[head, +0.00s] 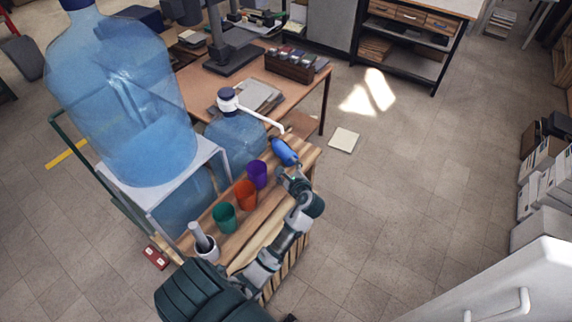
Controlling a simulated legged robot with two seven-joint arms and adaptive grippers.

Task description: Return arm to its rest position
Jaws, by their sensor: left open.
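My left arm reaches up from the bottom over a slatted wooden stand (236,238). My left gripper (283,170) is open at the stand's far right end, close by a blue cup (285,151). The cup looks tilted in this view and lies just below the white spout of a pump bottle (236,135). I cannot tell whether the fingers touch the cup. A purple cup (257,175), an orange cup (246,195) and a green cup (224,217) stand in a row left of my arm. My right gripper is not in view.
A large blue water bottle (130,100) stands on a white-topped stand at left. A grey container (205,246) with a rod sits at the wooden stand's near end. A desk (190,88) is behind.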

